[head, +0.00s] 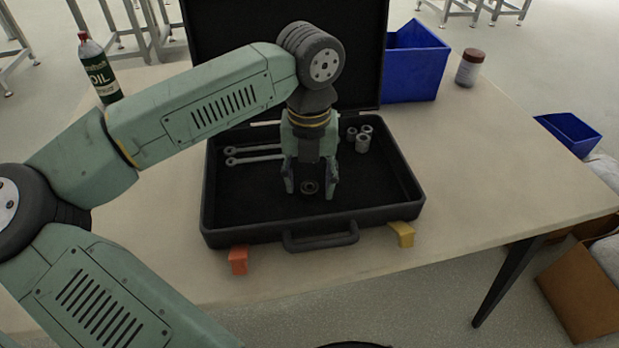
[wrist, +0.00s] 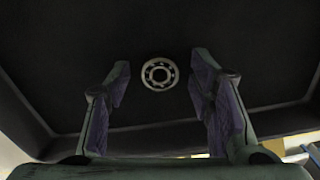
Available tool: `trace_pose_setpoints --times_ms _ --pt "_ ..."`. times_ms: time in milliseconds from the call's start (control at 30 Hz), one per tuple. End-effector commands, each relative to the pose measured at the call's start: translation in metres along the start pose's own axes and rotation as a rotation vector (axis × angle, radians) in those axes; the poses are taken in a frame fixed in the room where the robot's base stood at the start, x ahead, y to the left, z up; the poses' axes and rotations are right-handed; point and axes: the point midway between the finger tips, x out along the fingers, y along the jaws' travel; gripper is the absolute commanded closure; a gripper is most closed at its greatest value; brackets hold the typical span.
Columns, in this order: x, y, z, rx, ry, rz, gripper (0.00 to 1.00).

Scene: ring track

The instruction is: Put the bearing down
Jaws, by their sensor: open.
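The bearing (wrist: 159,73) is a small steel ring with balls showing. In the wrist view it lies on the dark floor of the case, between and a little beyond my fingertips, with a gap on each side. In the head view the bearing (head: 310,187) shows between the fingers, towards the front of the open black case (head: 240,222). My gripper (head: 311,190) points down into the case with its fingers apart. The fingers also show in the wrist view (wrist: 160,85), open and with nothing between them touching.
Wrenches (head: 253,160) lie at the left in the case and several metal sockets (head: 362,143) stand at its right. An oil bottle (head: 98,70), a blue bin (head: 416,62) and a jar (head: 469,68) stand on the table (head: 500,180). Orange (head: 238,261) and yellow (head: 402,234) blocks sit at the case front.

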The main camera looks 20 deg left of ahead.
Motion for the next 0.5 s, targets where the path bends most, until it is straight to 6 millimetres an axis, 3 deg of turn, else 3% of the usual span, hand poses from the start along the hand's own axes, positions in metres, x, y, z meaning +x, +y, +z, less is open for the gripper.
trace_pose_setpoints --times_ms 167,500 --pt "-0.025 0.0 0.001 0.0 -0.004 0.001 0.51" --pt "-0.097 0.0 0.001 0.0 -0.003 0.001 0.51"
